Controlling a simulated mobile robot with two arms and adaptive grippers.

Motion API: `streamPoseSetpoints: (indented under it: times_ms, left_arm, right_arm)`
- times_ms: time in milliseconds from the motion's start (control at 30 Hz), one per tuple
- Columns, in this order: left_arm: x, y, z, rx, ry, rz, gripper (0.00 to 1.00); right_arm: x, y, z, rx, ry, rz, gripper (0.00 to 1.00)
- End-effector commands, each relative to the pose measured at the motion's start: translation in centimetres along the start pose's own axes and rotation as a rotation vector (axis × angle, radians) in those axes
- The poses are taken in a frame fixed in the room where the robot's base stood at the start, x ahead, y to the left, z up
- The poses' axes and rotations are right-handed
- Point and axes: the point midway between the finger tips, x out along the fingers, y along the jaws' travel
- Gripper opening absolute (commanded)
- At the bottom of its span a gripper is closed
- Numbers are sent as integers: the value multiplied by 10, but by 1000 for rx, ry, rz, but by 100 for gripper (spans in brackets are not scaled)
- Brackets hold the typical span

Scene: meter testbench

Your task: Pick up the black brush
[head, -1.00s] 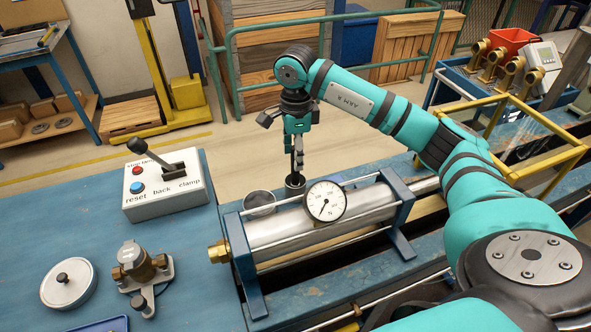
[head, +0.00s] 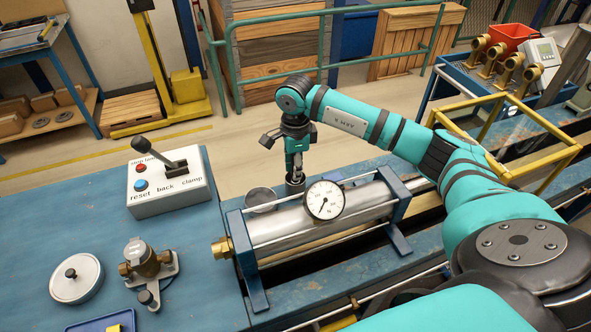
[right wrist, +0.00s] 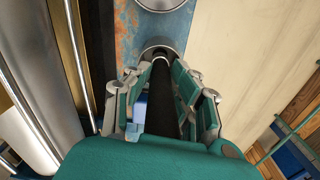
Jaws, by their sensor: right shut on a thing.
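The black brush (right wrist: 162,95) shows in the right wrist view as a dark upright handle between the fingers. Its lower end goes into a small round metal cup (right wrist: 160,48). My right gripper (right wrist: 163,85) is shut on the handle from both sides. In the head view my right gripper (head: 294,172) points down just above the same cup (head: 295,186), behind the cylinder. There the brush is largely hidden by the fingers, and its bristle end cannot be seen. My left gripper is not in view.
A steel cylinder (head: 285,222) with a dial gauge (head: 324,199) stands in front of the cup. A second round pot (head: 261,198) is close to its left. A lever box (head: 168,183), a brass fitting (head: 147,264) and a round lidded disc (head: 76,277) are on the blue bench.

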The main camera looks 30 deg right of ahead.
Motion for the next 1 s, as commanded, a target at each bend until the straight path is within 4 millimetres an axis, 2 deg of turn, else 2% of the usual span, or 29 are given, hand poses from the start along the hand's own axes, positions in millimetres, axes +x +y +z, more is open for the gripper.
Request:
streamPoseSetpoints:
  times_ms: [67,367,467,800,1000]
  left_arm:
    - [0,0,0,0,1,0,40]
    - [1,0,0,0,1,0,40]
    - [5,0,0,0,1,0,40]
    - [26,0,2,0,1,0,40]
    - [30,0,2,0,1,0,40]
  right_arm:
    - [0,0,0,0,0,0,0]
    - [-2,0,0,0,0,-1,0]
    - [-9,-1,0,0,-2,-4,0]
    - [-73,-1,0,-1,-2,-5,0]
    - [-97,0,0,0,-1,-1,0]
